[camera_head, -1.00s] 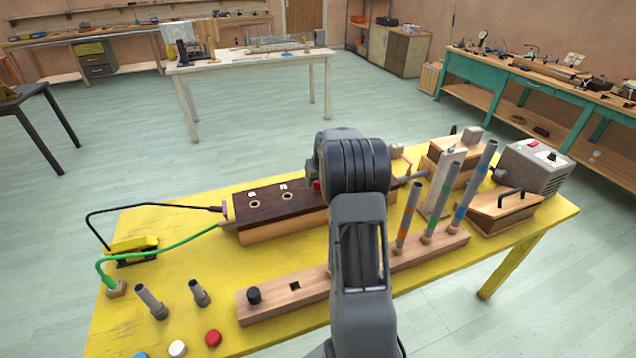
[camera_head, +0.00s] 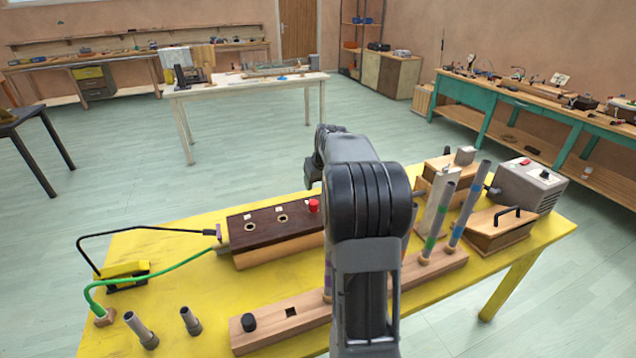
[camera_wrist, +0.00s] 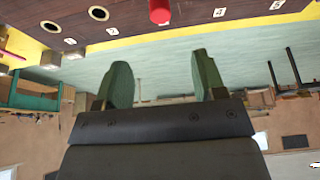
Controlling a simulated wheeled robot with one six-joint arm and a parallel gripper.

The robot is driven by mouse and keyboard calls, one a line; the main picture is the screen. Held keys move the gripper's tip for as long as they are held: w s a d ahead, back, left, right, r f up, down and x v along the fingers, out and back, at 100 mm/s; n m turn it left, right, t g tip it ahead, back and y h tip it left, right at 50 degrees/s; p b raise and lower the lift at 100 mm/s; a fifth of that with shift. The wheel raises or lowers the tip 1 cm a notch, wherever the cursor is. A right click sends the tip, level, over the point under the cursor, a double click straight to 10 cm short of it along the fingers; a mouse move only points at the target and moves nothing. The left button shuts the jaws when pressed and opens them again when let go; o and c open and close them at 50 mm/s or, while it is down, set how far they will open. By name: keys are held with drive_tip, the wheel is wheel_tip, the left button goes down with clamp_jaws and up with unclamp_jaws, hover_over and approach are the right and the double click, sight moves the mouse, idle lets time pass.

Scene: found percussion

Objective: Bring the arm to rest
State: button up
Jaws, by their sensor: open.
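My arm (camera_head: 367,250) rises from the bottom middle of the head view, with its elbow in front of the yellow table. The far end of the arm is partly hidden behind the elbow, so my gripper does not show clearly there. In the wrist view my gripper (camera_wrist: 160,80) is open, with its two dark green fingers wide apart and nothing between them. That view is upside down. A dark wooden box (camera_head: 275,226) with a red button (camera_head: 314,206) stands on the table. The box also shows at the top of the wrist view (camera_wrist: 120,10), apart from the fingers.
The yellow table (camera_head: 200,278) holds a wooden rail (camera_head: 262,332) with upright grey tubes (camera_head: 467,205), a grey motor box (camera_head: 531,188), a black-handled wooden block (camera_head: 497,232) and a yellow pedal (camera_head: 125,273) with cables. Open floor (camera_head: 250,160) lies behind it.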

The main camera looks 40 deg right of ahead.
drive_tip(key=s+a+r+n+p, duration=0.15)
drive_tip(key=s+a, duration=0.25)
drive_tip(key=a, duration=0.4)
drive_tip(key=s+a+r+b, duration=0.1)
drive_tip(key=s+a+r, duration=0.15)
drive_tip(key=a, duration=0.55)
drive_tip(key=s+a+f, duration=0.1)
drive_tip(key=s+a, duration=0.4)
drive_tip(key=s, duration=0.2)
drive_tip(key=s+a+f+n+y+p, duration=0.1)
drive_tip(key=s+a+f, duration=0.1)
drive_tip(key=s+a, duration=0.3)
drive_tip(key=s, duration=0.3)
drive_tip(key=shift+a+g, duration=0.3)
drive_tip(key=shift+g, duration=0.1)
drive_tip(key=shift+f, duration=0.1)
